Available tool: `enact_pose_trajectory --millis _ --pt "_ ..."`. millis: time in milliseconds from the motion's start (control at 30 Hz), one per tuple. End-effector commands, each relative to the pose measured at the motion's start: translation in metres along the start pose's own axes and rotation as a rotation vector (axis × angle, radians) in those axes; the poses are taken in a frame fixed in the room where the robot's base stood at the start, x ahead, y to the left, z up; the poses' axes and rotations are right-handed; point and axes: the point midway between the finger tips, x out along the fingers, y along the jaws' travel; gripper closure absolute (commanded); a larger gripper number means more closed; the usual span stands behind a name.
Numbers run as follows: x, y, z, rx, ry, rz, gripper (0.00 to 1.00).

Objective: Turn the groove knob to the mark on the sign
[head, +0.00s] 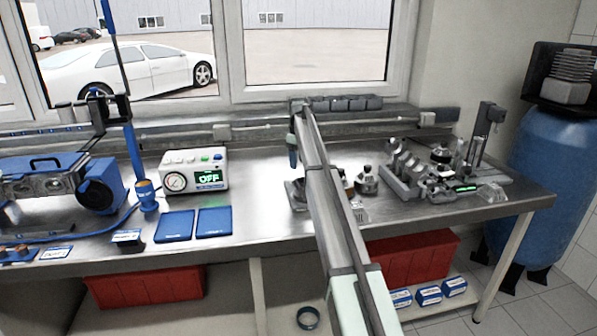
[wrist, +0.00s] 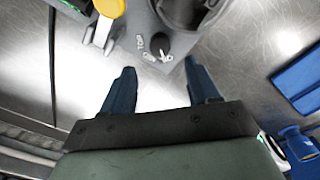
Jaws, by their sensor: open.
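The wrist view shows a small black knob (wrist: 159,43) on a grey block (wrist: 180,50), with white marks beside it. My gripper (wrist: 158,69) is open and empty. Its two blue fingers are spread to either side of the knob's line, short of it, with no contact visible. In the head view my gripper (head: 293,158) hangs over the middle of the bench, mostly hidden by my arm. A grey fixture (head: 296,195) is partly visible below it. I cannot clearly identify the sign.
A yellow-topped part (wrist: 109,8) and a dark round part (wrist: 188,10) are close to the knob. On the bench (head: 250,220) are an "OFF" display box (head: 194,170), blue pads (head: 175,226) and a grey rack (head: 400,180).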

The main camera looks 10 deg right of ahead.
Motion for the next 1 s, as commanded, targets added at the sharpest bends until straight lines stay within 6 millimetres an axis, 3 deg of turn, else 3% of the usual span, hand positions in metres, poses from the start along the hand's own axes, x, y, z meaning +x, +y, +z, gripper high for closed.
enact_pose_trajectory --millis 200,400,867,1000 --pt "-0.038 0.001 -0.001 0.000 0.001 0.001 0.40" --pt "-0.057 0.000 0.000 0.000 0.000 0.000 0.40" --pt "-0.061 0.001 0.001 0.001 0.000 0.000 0.40" --pt "-0.063 0.014 0.020 0.027 0.005 0.008 0.40"
